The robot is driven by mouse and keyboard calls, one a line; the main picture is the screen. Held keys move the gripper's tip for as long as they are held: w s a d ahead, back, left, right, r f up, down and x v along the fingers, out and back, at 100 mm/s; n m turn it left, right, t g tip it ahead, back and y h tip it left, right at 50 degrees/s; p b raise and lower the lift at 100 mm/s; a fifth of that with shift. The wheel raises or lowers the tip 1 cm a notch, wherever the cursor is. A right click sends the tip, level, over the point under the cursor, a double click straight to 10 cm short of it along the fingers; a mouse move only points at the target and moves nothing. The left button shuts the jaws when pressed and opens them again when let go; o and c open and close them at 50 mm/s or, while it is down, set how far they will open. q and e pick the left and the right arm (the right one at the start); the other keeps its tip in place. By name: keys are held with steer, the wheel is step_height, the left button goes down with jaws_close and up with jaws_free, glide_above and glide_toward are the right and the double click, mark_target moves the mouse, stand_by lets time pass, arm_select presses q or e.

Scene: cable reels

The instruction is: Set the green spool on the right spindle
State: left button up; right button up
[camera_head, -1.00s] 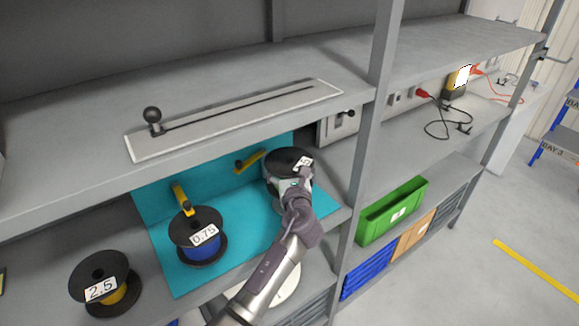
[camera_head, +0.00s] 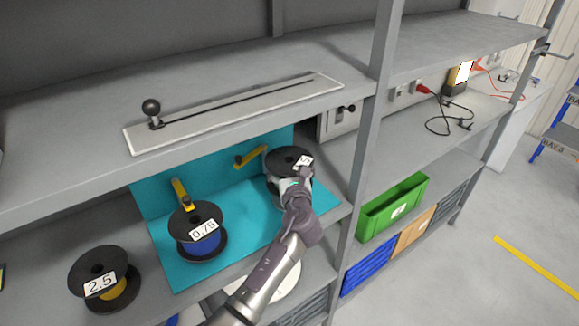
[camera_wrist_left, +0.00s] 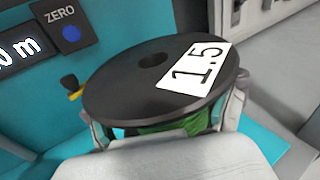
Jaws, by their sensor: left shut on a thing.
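The green spool (camera_head: 286,160) has black flanges and a white 1.5 label. It is at the right part of the teal mat, upright or nearly so. In the left wrist view its top flange (camera_wrist_left: 125,85) fills the middle, with green winding (camera_wrist_left: 175,127) below. My left gripper (camera_wrist_left: 170,122) is shut on it, a finger on each side under the top flange. The gripper (camera_head: 289,184) also shows in the head view. The right spindle is hidden, and I cannot tell whether the spool is around it or touching the mat. My right gripper is not in view.
A blue spool (camera_head: 198,243) labelled 0.75 stands on the left of the teal mat (camera_head: 168,266). A yellow spool (camera_head: 114,289) labelled 2.5 is farther left. Yellow arms (camera_head: 250,156) stick out behind. The upper shelf (camera_head: 80,115) overhangs; a post (camera_head: 368,140) stands to the right.

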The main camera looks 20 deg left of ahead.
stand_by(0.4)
arm_select(q)
steer(key=shift+f+b, duration=0.75)
steer(key=shift+f, duration=0.55)
steer(key=shift+f+b, duration=0.1)
steer(key=shift+b, duration=0.25)
steer(key=shift+f+b, duration=0.85)
steer(key=shift+f, duration=0.4)
steer(key=o, duration=1.6)
